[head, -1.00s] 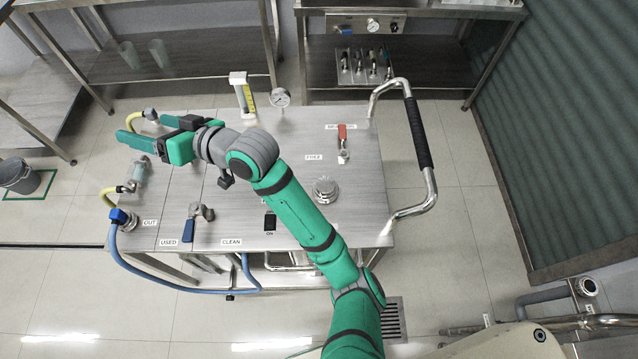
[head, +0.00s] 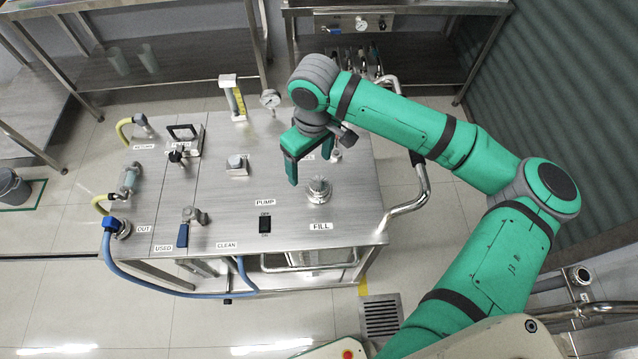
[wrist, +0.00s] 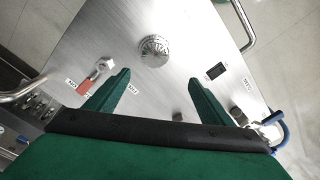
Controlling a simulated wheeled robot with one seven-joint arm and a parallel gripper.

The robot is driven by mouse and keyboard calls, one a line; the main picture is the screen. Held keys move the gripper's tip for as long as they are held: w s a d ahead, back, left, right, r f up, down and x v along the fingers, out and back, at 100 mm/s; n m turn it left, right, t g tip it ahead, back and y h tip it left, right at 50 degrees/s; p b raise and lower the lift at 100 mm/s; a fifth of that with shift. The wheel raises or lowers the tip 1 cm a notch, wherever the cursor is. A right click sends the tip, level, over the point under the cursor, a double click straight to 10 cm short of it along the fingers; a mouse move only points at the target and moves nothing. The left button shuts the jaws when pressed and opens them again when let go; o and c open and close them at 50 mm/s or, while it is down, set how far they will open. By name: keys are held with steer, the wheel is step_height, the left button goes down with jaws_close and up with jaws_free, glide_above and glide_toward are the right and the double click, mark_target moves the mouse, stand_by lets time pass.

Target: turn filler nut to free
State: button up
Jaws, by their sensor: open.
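The filler nut (head: 318,190) is a round ribbed silver cap on the steel skid top, beside the FILL label. In the wrist view the filler nut (wrist: 154,50) lies ahead of my fingertips, near the top centre. My gripper (head: 292,178) is open and empty, pointing down above the skid top, just left of the nut in the head view. In the wrist view the two green fingers of my gripper (wrist: 160,78) stand apart with bare steel between them. The fingers do not appear to touch the nut.
A red-handled valve (wrist: 95,78) lies left of the fingers in the wrist view. The black PUMP switch (head: 265,224), a blue-handled valve (head: 190,222) and a gauge (head: 270,100) are on the skid top. A push handle (head: 420,190) rises at the right edge.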

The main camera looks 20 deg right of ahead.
mark_target(319, 183)
steer(key=shift+s+d, duration=0.25)
steer(key=shift+d, duration=0.25)
steer(key=shift+s+d, duration=0.25)
steer(key=shift+d, duration=0.2)
step_height(319, 183, down, 11)
steer(key=shift+r, duration=0.15)
steer(key=c, duration=1)
